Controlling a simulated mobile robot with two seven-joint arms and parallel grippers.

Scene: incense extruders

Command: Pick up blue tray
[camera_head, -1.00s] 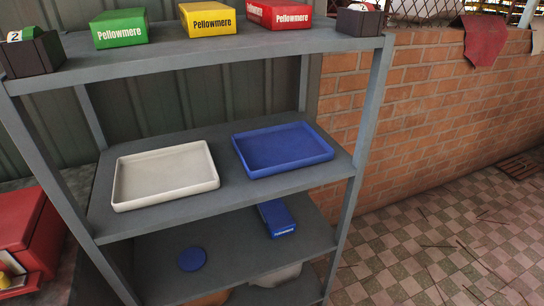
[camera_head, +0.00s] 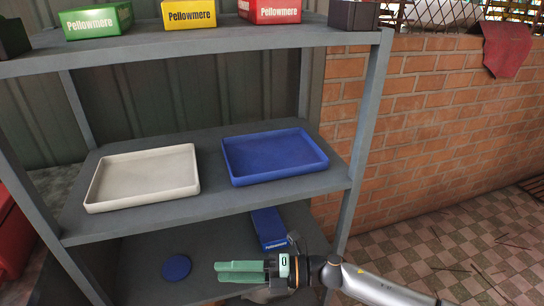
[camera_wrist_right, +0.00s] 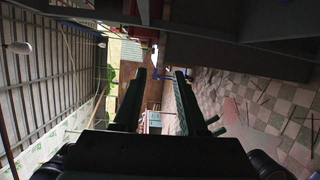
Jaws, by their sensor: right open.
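The blue tray (camera_head: 274,157) lies flat and empty on the right half of the middle shelf (camera_head: 210,212) in the head view. My right gripper (camera_head: 220,271) comes in from the lower right, below and in front of that shelf, with its green fingers pointing left. It is open and empty, apart from the tray. In the right wrist view the two dark fingers (camera_wrist_right: 163,80) stand apart with nothing between them. The blue tray cannot be made out there. My left gripper is not in view.
A white tray (camera_head: 143,177) sits left of the blue one. A blue Pellowmere box (camera_head: 268,228) and a blue disc (camera_head: 176,267) lie on the shelf below. The rack's front right post (camera_head: 362,140) stands beside the blue tray. Boxes line the top shelf.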

